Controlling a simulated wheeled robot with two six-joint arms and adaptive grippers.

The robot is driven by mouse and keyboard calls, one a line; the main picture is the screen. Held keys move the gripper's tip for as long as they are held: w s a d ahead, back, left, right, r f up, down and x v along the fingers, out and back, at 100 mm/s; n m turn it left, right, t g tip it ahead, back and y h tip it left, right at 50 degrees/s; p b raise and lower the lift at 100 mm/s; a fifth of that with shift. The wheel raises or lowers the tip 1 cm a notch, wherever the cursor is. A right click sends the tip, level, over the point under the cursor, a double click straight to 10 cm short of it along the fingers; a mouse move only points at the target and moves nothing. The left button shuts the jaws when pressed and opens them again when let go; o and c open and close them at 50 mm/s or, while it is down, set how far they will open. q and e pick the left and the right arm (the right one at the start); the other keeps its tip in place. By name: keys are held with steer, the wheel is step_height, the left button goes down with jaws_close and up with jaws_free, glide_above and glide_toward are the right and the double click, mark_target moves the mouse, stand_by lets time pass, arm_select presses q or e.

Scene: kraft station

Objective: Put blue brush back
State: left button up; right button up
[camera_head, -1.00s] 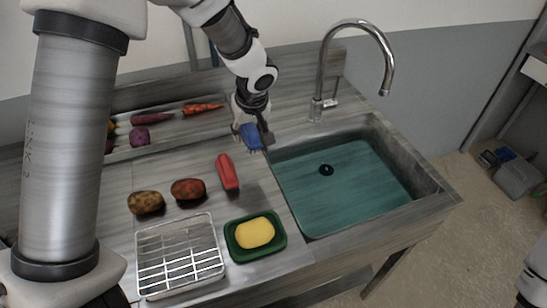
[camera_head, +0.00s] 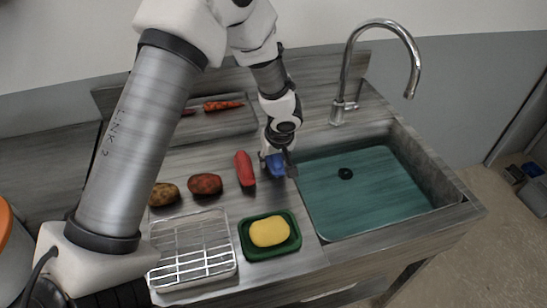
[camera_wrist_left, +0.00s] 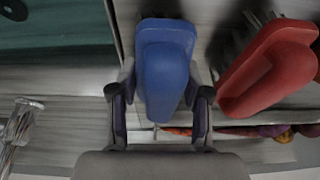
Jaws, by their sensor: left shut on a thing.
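The blue brush (camera_head: 275,164) is held in my left gripper (camera_head: 277,170), at the left edge of the sink, just right of the red brush (camera_head: 244,168). In the left wrist view the blue brush (camera_wrist_left: 165,68) sits between the two fingers of my left gripper (camera_wrist_left: 160,105), which are shut on it. The red brush (camera_wrist_left: 270,68) is close beside it there, bristles toward the counter. I cannot tell whether the blue brush touches the counter. My right gripper is not in view.
The sink (camera_head: 365,192) with a tall faucet (camera_head: 349,75) is to the right. In front are a green tray (camera_head: 246,243) with a yellow sponge (camera_head: 269,231) and a wire rack (camera_head: 192,252). Two potatoes (camera_head: 205,184) lie left of the red brush. A carrot (camera_head: 222,105) lies in a back trough.

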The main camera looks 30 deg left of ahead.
arm_select(q)
steer(key=shift+f, duration=0.1)
steer(key=shift+f+b, duration=0.1)
steer(key=shift+b, duration=0.2)
steer(key=o, duration=1.2)
steer(key=shift+r, duration=0.2)
steer(key=shift+r+p, duration=0.25)
steer(key=shift+p, duration=0.2)
steer(key=v, duration=1.1)
steer(key=shift+s+d+r, duration=0.15)
steer(key=shift+r, duration=0.15)
steer(key=shift+f, duration=0.1)
